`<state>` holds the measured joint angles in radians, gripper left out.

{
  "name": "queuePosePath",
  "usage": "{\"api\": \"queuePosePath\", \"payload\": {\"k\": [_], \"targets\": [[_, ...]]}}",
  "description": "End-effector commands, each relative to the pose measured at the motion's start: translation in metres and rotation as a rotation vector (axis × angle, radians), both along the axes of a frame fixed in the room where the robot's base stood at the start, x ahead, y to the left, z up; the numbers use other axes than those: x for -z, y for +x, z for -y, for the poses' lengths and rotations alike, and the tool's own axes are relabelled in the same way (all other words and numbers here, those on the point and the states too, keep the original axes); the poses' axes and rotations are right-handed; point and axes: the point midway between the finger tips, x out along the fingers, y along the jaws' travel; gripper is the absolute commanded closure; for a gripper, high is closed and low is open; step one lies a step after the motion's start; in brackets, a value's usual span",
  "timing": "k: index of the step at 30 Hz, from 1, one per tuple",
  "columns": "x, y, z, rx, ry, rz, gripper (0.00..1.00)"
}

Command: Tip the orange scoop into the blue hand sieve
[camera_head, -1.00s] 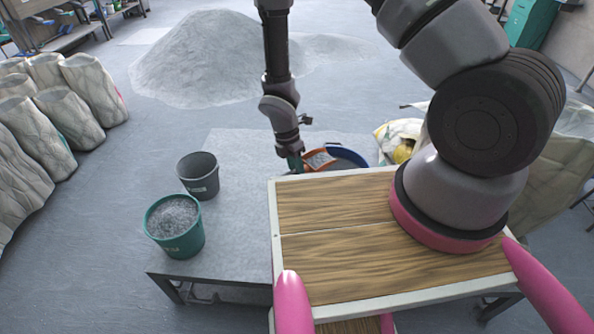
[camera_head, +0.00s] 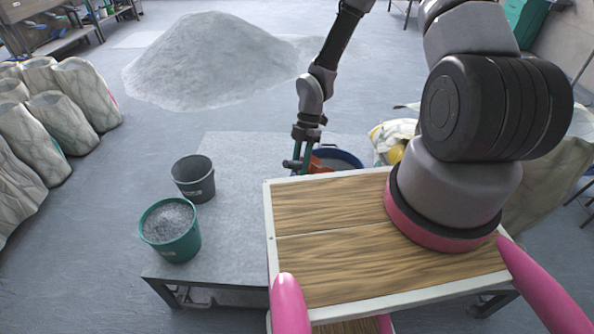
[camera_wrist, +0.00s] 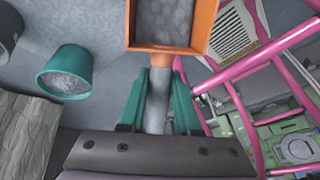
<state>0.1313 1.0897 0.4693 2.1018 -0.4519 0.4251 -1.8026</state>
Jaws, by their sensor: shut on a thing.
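The orange scoop (camera_head: 319,167) shows only partly in the head view, low beside my gripper and in front of a round blue-rimmed thing (camera_head: 352,155), which looks like the blue hand sieve. My gripper (camera_head: 301,160) is shut on the scoop's grey handle. In the wrist view my gripper's teal fingers (camera_wrist: 160,85) lie on both sides of the handle. There the scoop (camera_wrist: 203,22) points away from the fingers, and grey powder shows inside it. The sieve does not show in the wrist view. The wooden top hides the sieve's near part in the head view.
A green bucket (camera_head: 171,246) of grey powder and a dark grey bucket (camera_head: 193,180) stand on the grey table (camera_head: 232,225), left of my gripper. A wooden top (camera_head: 335,215) is in front. A powder heap (camera_head: 205,60) lies behind; pale sacks (camera_head: 85,92) stand left.

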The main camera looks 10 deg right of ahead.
Motion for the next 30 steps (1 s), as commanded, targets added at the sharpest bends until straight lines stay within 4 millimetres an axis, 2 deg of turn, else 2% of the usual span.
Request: {"api": "queuePosePath", "payload": {"k": [18,30], "targets": [[-0.029,0.017,0.026,0.004,0.237,-0.148,1.0],[-0.035,0.02,0.033,0.0,0.297,-0.185,1.0]]}}
